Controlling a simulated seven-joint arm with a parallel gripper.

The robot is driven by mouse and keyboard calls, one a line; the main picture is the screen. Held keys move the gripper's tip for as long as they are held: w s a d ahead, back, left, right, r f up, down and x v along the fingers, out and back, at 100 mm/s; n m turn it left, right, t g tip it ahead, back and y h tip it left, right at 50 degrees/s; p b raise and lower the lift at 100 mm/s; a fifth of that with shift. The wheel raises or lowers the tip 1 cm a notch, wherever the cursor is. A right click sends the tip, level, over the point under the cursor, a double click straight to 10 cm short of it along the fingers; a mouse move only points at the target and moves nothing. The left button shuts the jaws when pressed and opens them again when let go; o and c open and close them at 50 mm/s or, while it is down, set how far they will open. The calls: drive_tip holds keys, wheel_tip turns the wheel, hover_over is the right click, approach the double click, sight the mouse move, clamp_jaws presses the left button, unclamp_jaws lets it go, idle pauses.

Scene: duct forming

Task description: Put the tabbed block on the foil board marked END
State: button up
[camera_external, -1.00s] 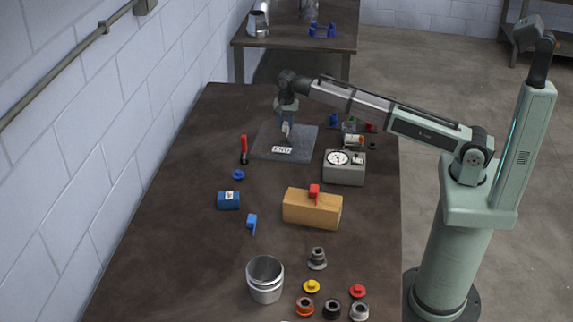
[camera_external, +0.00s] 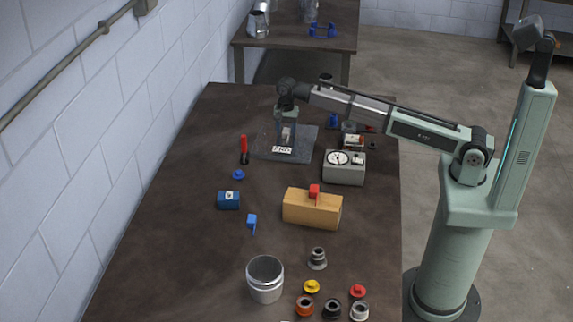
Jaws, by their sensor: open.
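The dark grey foil board (camera_external: 306,139) lies flat at the far middle of the table, with a white label reading END (camera_external: 282,149) at its front edge. My gripper (camera_external: 287,143) is over the board, pointing down, with its jaws open. A small pale grey piece (camera_external: 287,132) shows between the fingers. It may be the tabbed block, but it is too small and too hidden to be sure. I cannot tell whether it touches the board or the fingers. A small blue piece with a tab (camera_external: 252,220) lies apart in the table's middle.
A tan box (camera_external: 312,212) with a red piece on top stands nearer. A metal cup (camera_external: 265,285) and several round parts are in front.

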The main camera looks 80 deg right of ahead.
sight(286, 130)
wheel_tip(286, 130, up, 12)
drive_tip(key=shift+r, duration=0.15)
idle(0.7)
